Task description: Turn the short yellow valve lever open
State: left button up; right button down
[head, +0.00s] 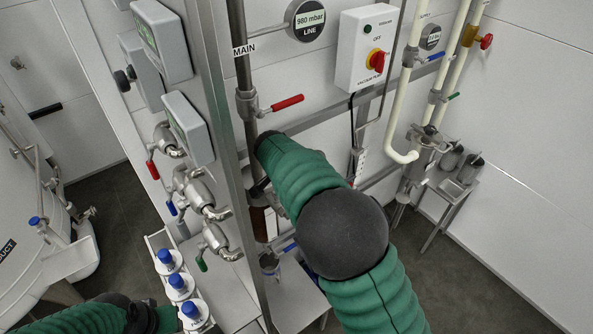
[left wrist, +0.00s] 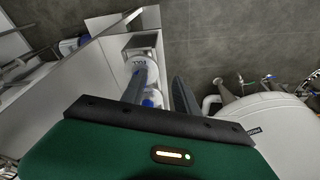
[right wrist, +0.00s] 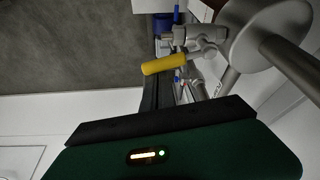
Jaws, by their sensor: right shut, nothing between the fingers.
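The short yellow lever (right wrist: 165,64) shows in the right wrist view, on a metal valve (right wrist: 200,42) with pipe fittings. My right gripper (right wrist: 157,80) is shut and empty, its fingertips just below the lever in that picture. I cannot tell whether they touch it. In the head view the yellow lever does not show, and my right arm (head: 345,235) covers the area in front of the lower pipework. My left gripper (left wrist: 160,85) is open, its two fingers apart above the white bottles (left wrist: 141,63). In the head view only part of my left arm (head: 100,318) shows at bottom left.
A metal frame post (head: 222,130) and the MAIN pipe (head: 241,60) with a red lever (head: 287,103) stand beside my right arm. Bottles with blue caps (head: 180,283) stand in a rack. A white tank (head: 30,255) is at left. A vacuum pump switch box (head: 368,45) hangs on the wall.

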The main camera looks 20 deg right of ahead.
jog(key=shift+s+a+m, duration=0.35)
jog(key=shift+a+m, duration=0.15)
jog(key=shift+m, duration=0.2)
jog(key=shift+s+a, duration=0.15)
jog(key=shift+a, duration=0.25)
notch_tip(320, 180, up, 10)
jog(key=s+d+f+n+y+b, duration=0.1)
jog(key=s+d+f+n+b, duration=0.1)
jog(key=s+f+n, duration=0.4)
jog(key=s+d+f+n+y+b, duration=0.1)
jog(key=s+f+n+y+b, duration=0.1)
jog(key=s+f+n, duration=0.5)
jog(key=s+f+b, duration=0.1)
jog(key=s+f, duration=0.5)
jog(key=s, duration=0.2)
jog(key=shift+s+d+f+t, duration=0.2)
jog(key=shift+d+t, duration=0.1)
jog(key=shift+d, duration=0.1)
